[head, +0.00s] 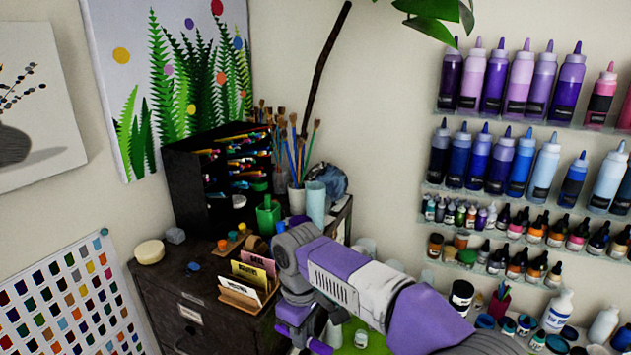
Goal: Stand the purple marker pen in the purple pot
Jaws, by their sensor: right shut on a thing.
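My right arm comes in from the lower right and bends down at the wrist, in front of the dark cabinet. My right gripper (302,322) is at the cabinet's right front side, low in the picture. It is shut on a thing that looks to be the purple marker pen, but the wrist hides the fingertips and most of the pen. A small purple piece, perhaps the purple pot (297,220), shows just behind my wrist, mostly covered. My left gripper is not in view.
A black rack (190,190) of markers stands on the cabinet, beside a white cup of brushes (297,198) and a pale blue cup (315,203). A card holder (243,292) is left of my gripper. Bottles and jars crowd the right side.

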